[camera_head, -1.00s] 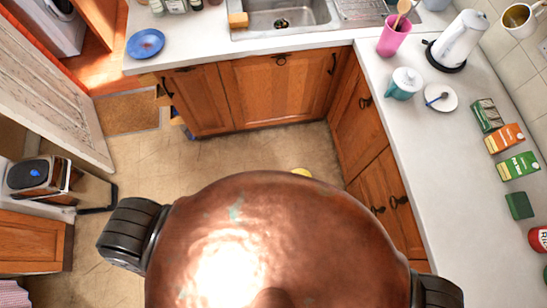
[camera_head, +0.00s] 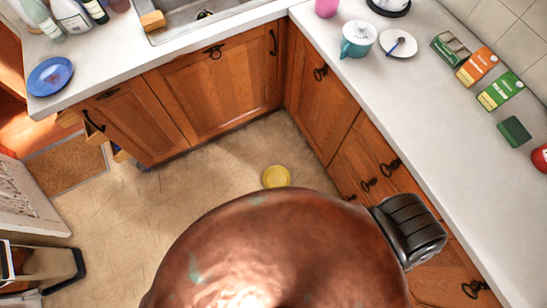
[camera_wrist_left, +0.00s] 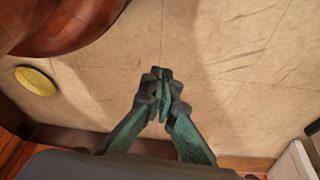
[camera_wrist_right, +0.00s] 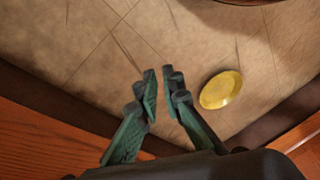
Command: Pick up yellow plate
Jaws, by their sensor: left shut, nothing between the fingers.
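The yellow plate (camera_head: 276,177) lies on the floor in front of the wooden cabinets, just beyond my copper body in the head view. It shows whole in the right wrist view (camera_wrist_right: 221,89), to the right of my right gripper (camera_wrist_right: 160,78), whose fingers are a little apart with nothing between them. The left wrist view also shows the plate (camera_wrist_left: 35,81) at far left, well away from my left gripper (camera_wrist_left: 162,80). That gripper's fingertips are together and empty. Neither gripper touches the plate. Neither gripper shows in the head view.
Wooden cabinets (camera_head: 207,85) and a white counter (camera_head: 430,120) bound the floor at the back and right. A blue plate (camera_head: 50,76) lies on the back counter. A brown mat (camera_head: 65,170) is at the left. Floor left of the yellow plate is clear.

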